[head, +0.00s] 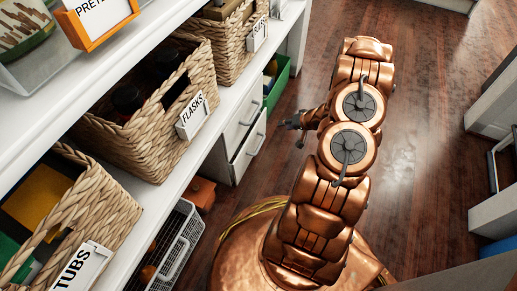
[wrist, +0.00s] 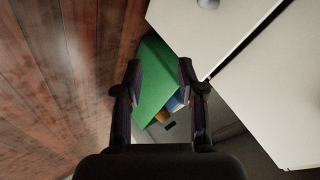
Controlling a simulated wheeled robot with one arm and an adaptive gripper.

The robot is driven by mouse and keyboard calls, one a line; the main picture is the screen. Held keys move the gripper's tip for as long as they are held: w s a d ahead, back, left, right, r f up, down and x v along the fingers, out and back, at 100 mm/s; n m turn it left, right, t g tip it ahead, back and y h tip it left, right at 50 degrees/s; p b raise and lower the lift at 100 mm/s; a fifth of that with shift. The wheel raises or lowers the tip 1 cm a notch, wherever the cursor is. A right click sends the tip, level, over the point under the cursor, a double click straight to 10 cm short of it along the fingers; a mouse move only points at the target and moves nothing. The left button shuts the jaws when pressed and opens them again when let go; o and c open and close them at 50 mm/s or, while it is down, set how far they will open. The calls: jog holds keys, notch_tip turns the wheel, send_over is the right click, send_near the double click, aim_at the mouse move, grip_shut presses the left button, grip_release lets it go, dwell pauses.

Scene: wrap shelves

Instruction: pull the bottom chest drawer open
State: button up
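The white chest stands under the shelf in the head view. My gripper (head: 291,124) is to the right of the chest, apart from the handle, over the floor. In the wrist view my gripper (wrist: 160,72) is open and empty, its two fingers spread. White chest fronts (wrist: 265,95) with a dark gap fill the right of that view; I cannot tell which drawer is which there. Part of a metal handle (wrist: 207,3) shows at the top edge.
A green crate (head: 277,85) stands beyond the chest; it also shows between my fingers (wrist: 152,75). Wicker baskets (head: 150,120) line the shelf above. A grey crate (head: 175,245) sits low at left. The wooden floor (head: 420,120) right of my arm is clear.

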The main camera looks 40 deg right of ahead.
jog(key=s+a+f+m+t+y, duration=0.2)
jog(key=s+a+f+y, duration=0.1)
jog(key=a+f, duration=0.15)
jog(key=m+t+y+b, duration=0.1)
jog(key=m+t+y, duration=0.1)
jog(key=t+y, duration=0.1)
send_near(258, 147)
jog(key=w+a+f, duration=0.1)
jog(key=w, duration=0.1)
jog(key=shift+b+x, duration=1.4)
jog(key=shift+x, duration=2.4)
jog(key=shift+f, duration=0.1)
grip_shut()
